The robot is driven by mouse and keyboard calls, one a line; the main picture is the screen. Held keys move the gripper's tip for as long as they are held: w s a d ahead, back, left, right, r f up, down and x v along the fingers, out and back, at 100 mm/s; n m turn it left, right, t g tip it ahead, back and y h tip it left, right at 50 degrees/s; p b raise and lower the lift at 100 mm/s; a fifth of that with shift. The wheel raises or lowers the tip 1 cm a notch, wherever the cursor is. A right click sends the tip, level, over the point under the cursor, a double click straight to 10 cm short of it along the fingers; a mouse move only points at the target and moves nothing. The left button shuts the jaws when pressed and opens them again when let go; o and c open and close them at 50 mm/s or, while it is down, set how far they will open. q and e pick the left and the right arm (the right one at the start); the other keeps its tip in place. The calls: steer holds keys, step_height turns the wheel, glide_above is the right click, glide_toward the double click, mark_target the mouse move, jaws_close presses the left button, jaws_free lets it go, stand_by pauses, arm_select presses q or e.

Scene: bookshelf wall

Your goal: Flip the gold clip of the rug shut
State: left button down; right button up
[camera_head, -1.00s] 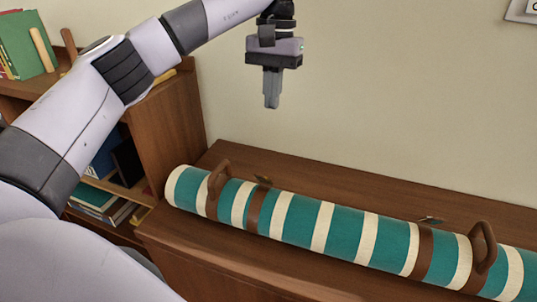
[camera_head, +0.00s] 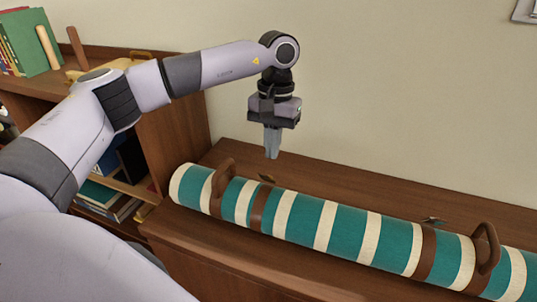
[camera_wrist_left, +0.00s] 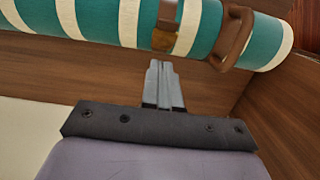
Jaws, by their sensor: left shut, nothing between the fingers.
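The rolled rug (camera_head: 345,230), striped teal and cream, lies along the wooden cabinet top, with brown straps and a brown handle near each end. A small gold clip (camera_head: 267,179) stands up at the back of the left strap (camera_head: 258,207). It also shows in the wrist view as a gold plate (camera_wrist_left: 164,40) on the strap. A second small clip (camera_head: 434,221) sits at the right strap. My left gripper (camera_head: 271,157) points down above and behind the left clip, apart from it, shut and empty. Its closed fingers (camera_wrist_left: 160,64) show just short of the gold plate. My right gripper is not in view.
A brown handle (camera_head: 223,180) rises from the rug left of the clip, close to the gripper's side. A wooden bookshelf (camera_head: 170,130) with books (camera_head: 26,42) stands at the left. The wall is behind the cabinet top (camera_head: 330,178), which is bare behind the rug.

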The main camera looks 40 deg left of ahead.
mark_target(267, 178)
arm_select(q)
steer(key=shift+s+d+f, duration=0.15)
steer(key=shift+s+f, duration=0.25)
steer(key=shift+s, duration=0.15)
steer(key=shift+s+d+f, duration=0.1)
steer(key=shift+s+f, duration=0.25)
steer(key=shift+s, duration=0.2)
